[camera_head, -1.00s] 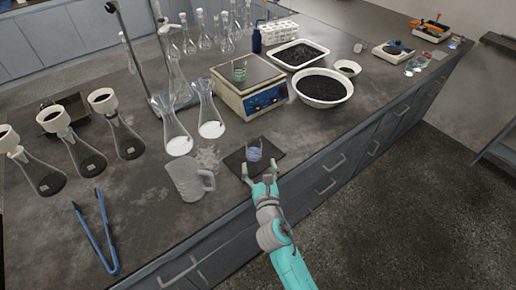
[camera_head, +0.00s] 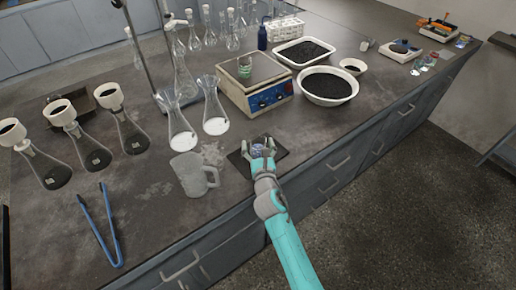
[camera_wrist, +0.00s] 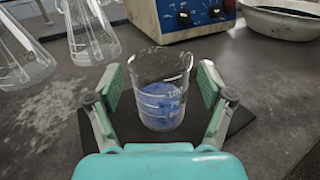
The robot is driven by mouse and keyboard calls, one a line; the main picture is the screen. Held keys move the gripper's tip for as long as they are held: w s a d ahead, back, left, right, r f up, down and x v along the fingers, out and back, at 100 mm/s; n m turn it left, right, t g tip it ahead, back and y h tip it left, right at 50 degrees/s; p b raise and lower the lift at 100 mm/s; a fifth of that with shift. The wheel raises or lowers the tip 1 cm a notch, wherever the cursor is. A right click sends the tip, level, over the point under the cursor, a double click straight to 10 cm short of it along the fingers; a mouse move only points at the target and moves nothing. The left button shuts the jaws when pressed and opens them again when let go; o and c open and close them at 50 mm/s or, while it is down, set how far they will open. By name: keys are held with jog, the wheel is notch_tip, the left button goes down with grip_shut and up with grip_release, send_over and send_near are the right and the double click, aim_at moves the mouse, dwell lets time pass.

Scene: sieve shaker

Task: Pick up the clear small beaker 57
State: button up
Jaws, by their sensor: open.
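The clear small beaker (camera_wrist: 161,88) stands upright between my gripper's fingers in the wrist view. It has white graduation marks and something blue in its lower part. In the head view the beaker (camera_head: 257,150) is partly hidden by my gripper (camera_head: 259,147). It stands on a dark square mat (camera_head: 238,161) near the bench's front edge. My gripper (camera_wrist: 160,88) is open, with one green-padded finger on each side of the beaker. Small gaps show between the pads and the glass.
A clear jug (camera_head: 190,175) stands just left of the mat. Two flasks with white contents (camera_head: 215,124) and a balance (camera_head: 258,96) holding another small beaker (camera_head: 245,66) stand behind. Blue tongs (camera_head: 100,230) lie at the left. The bench right of the mat is clear.

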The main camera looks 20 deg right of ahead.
jog(key=c, duration=1.3)
jog(key=shift+r, duration=0.15)
jog(key=shift+r, duration=7.35)
